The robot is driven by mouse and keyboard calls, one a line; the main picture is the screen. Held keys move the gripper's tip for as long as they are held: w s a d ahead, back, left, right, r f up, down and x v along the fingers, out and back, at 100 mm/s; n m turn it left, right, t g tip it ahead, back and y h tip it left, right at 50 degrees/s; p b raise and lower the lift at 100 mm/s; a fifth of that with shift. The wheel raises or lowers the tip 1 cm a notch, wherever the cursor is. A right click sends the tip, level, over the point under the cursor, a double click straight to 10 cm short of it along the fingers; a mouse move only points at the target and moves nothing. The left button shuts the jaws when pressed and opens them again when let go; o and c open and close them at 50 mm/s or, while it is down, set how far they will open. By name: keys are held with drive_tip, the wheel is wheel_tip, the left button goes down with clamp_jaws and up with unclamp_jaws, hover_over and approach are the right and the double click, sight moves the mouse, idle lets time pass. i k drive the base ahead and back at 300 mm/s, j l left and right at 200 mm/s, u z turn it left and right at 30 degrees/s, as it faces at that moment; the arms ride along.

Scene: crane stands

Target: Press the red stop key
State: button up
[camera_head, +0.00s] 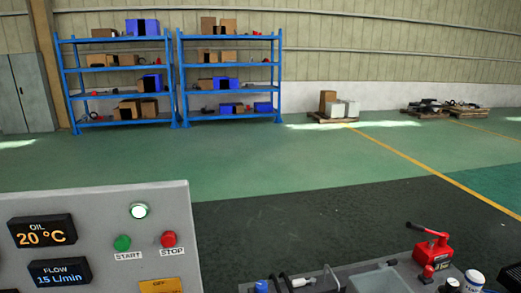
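The red stop key (169,240) is a round red button on the grey control panel (90,203) at the lower left. A label reading STOP sits just below it. A green start key (122,243) is to its left, with a START label.
An oil display (42,231) reads 20 °C and a flow display (60,272) 15 L/min. A bench with a red lever device (432,248) is at the lower right. Blue shelves (175,80) stand far back. The green floor (300,160) between is clear.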

sight(168, 239)
drive_tip(key=u, duration=1.8)
